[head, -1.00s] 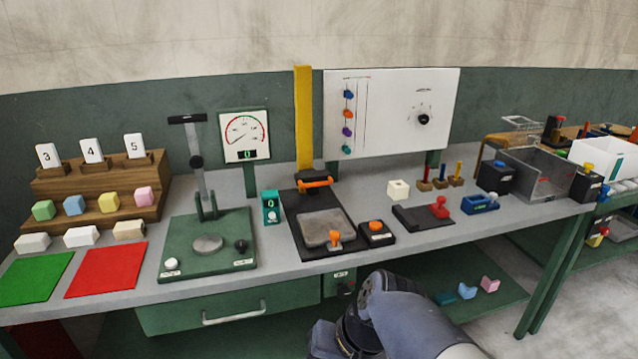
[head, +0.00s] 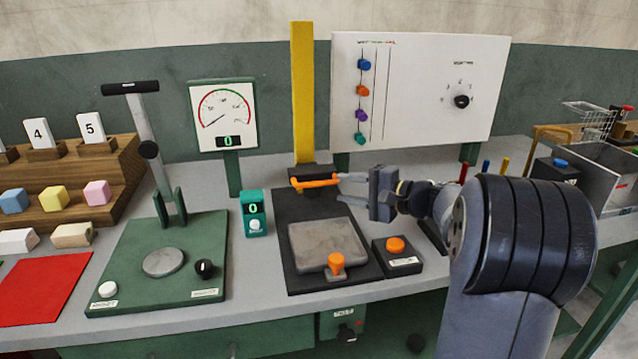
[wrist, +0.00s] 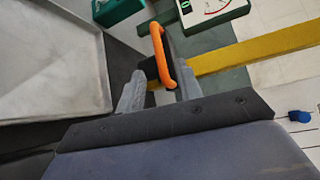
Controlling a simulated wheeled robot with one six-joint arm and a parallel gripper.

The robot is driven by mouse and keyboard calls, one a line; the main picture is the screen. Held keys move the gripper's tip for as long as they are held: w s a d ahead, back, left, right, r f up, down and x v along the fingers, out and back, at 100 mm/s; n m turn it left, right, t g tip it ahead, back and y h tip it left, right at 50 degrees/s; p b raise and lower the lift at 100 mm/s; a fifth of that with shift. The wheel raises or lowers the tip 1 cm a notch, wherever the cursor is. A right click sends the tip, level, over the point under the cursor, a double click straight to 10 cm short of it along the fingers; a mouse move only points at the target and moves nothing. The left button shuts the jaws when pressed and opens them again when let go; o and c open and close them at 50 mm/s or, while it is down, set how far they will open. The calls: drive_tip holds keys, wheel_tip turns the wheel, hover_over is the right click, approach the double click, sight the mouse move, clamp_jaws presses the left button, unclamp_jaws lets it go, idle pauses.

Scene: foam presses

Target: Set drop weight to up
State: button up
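The drop weight is a dark block (head: 307,172) with an orange handle (head: 312,183), low on the upright yellow rail (head: 302,95), just behind the grey plate (head: 328,245) of its black base. My gripper (head: 350,188) is right of the handle with its fingers spread and pointing left at the handle's right end. In the wrist view the orange handle (wrist: 165,55) lies ahead of and between the two finger tips of my gripper (wrist: 162,88). Whether a finger touches the handle cannot be told.
A black box with an orange button (head: 396,245) sits right of the base, and an orange knob (head: 336,262) at its front. A teal counter (head: 254,212) and a green lever press (head: 160,262) stand to the left. The white panel (head: 425,85) rises behind my arm.

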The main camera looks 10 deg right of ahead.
sight(317, 185)
drive_tip(key=x, duration=0.8)
drive_tip(key=shift+w+a+f, duration=0.15)
drive_tip(key=shift+f, duration=0.15)
clamp_jaws()
